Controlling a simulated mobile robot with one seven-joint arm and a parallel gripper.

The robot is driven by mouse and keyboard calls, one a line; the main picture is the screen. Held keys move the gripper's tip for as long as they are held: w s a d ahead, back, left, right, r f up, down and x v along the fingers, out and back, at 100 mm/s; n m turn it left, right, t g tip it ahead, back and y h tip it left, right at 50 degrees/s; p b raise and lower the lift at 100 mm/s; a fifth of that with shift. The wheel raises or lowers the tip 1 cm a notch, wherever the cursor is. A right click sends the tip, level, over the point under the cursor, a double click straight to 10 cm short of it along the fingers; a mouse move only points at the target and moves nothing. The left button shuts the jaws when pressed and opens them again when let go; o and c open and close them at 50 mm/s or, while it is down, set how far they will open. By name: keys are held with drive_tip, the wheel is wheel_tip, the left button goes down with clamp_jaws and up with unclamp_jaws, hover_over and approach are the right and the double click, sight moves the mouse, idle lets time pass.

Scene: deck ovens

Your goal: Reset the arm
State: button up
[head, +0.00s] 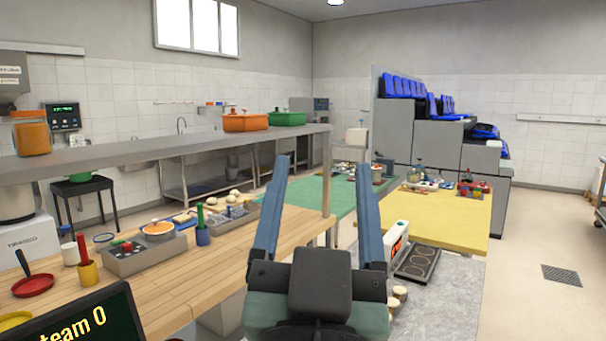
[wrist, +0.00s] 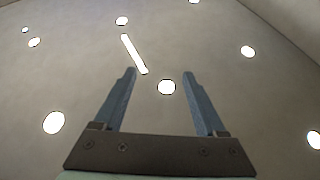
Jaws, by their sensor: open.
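My gripper (head: 323,165) is raised in the middle of the head view, its two long blue-grey fingers pointing up and spread wide apart. Nothing is between the fingers. In the wrist view my gripper (wrist: 158,75) is open and empty against the ceiling (wrist: 230,80) with its several round lights. No object touches the fingers in either view.
A wooden counter (head: 185,285) with pans, cups and a grey tray lies to the left, under a grey shelf (head: 180,148). A green table (head: 305,195) and a yellow table (head: 440,215) stand beyond. Open floor (head: 535,235) is at the right.

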drive_tip(key=s+a+r+n+t+y, duration=0.1)
drive_tip(key=s+r+n+t+y, duration=0.1)
drive_tip(key=s+r, duration=0.4)
wheel_tip(320, 180, up, 3)
drive_tip(key=shift+s+a+f+t+y, duration=0.2)
drive_tip(key=shift+a+t+y, duration=0.15)
drive_tip(key=shift+t, duration=0.25)
